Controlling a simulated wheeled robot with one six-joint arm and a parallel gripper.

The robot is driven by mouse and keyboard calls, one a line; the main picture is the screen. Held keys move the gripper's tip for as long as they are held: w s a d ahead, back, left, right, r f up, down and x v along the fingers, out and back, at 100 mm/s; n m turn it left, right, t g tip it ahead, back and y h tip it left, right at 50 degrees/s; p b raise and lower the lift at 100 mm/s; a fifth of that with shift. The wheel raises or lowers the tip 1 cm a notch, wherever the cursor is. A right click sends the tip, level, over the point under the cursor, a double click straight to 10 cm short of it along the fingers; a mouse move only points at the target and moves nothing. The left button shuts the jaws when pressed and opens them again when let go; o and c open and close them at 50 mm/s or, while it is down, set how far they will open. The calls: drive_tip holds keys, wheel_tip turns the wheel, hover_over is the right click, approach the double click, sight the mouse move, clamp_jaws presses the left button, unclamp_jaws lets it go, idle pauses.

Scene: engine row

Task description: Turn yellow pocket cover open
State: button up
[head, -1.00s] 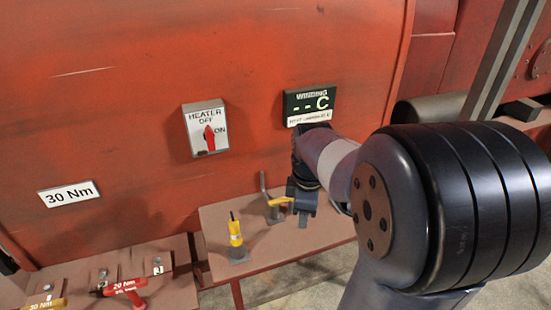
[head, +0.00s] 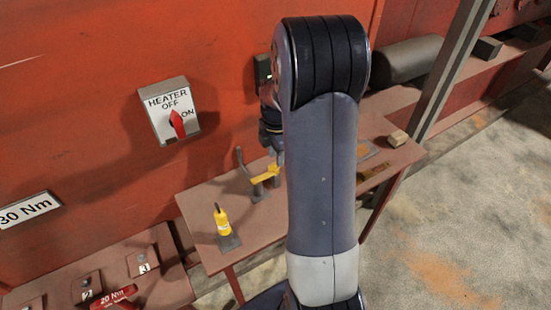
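No part in view can be surely named as the yellow pocket cover. A small yellow piece (head: 265,175) sits at a grey upright bracket or post on the small red-brown table (head: 195,205), below the heater switch. My gripper (head: 274,152) is just above and beside this yellow piece, partly hidden behind my arm. Its fingers are too small and covered to show whether they are open, or whether they touch the piece. A yellow-handled tool (head: 222,222) stands upright in a grey base at the table's left.
The heater switch box (head: 169,111) with a red knob is on the red wall. A dark display (head: 262,70) is mostly behind my arm. A red 20 Nm tool (head: 114,296) lies lower left. A wooden block (head: 397,138) sits right. Open floor (head: 470,220) lies right.

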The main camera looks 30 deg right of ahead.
drive_tip(key=shift+f, duration=1.45)
drive_tip(key=shift+c, duration=0.2)
clamp_jaws()
